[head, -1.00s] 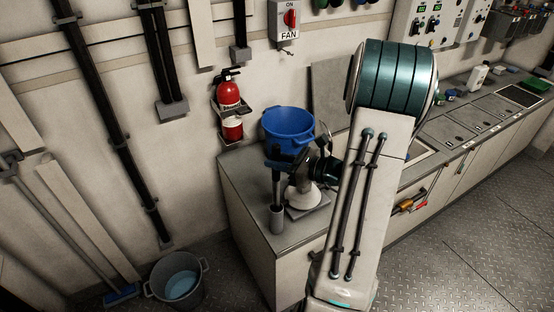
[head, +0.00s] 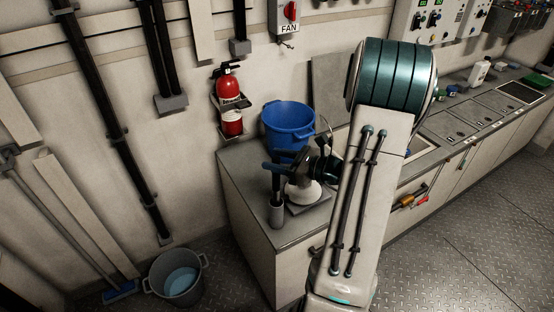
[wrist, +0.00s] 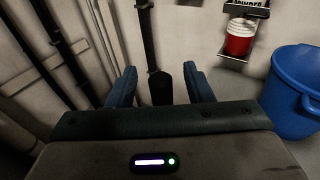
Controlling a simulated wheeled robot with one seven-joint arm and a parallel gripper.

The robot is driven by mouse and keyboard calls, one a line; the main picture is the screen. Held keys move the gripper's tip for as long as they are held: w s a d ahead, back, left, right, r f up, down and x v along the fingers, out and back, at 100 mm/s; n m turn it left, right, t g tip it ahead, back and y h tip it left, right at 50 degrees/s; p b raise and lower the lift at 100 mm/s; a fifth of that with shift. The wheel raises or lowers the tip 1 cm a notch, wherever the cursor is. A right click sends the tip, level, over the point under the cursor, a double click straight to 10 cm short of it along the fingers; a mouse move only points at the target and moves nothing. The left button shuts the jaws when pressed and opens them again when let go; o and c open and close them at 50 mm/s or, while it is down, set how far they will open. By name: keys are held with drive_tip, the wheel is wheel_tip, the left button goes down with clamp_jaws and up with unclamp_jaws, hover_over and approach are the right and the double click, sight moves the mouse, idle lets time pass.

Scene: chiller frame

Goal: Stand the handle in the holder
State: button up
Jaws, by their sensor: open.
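The handle (head: 276,185) is a dark upright rod on the near left corner of the counter. Its lower end is inside the grey cylindrical holder (head: 277,215), and it looks about upright. My gripper (head: 270,167) is at the handle's upper end, with its blue fingers spread. In the wrist view the open fingers (wrist: 160,87) have a dark rounded piece between them, which looks like the handle's top, with gaps on both sides. The holder is hidden in the wrist view. Whether a finger touches the handle cannot be told.
A blue tub (head: 288,125) stands on the counter behind my gripper. A red extinguisher (head: 230,100) hangs on the wall to the left. A grey bucket (head: 178,278) stands on the floor. My arm covers part of the counter (head: 240,190).

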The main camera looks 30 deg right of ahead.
drive_tip(key=b+v, duration=0.1)
drive_tip(key=v, duration=1.2)
drive_tip(key=shift+s+d, duration=0.2)
drive_tip(key=shift+s, duration=0.1)
drive_tip(key=shift+r, duration=0.1)
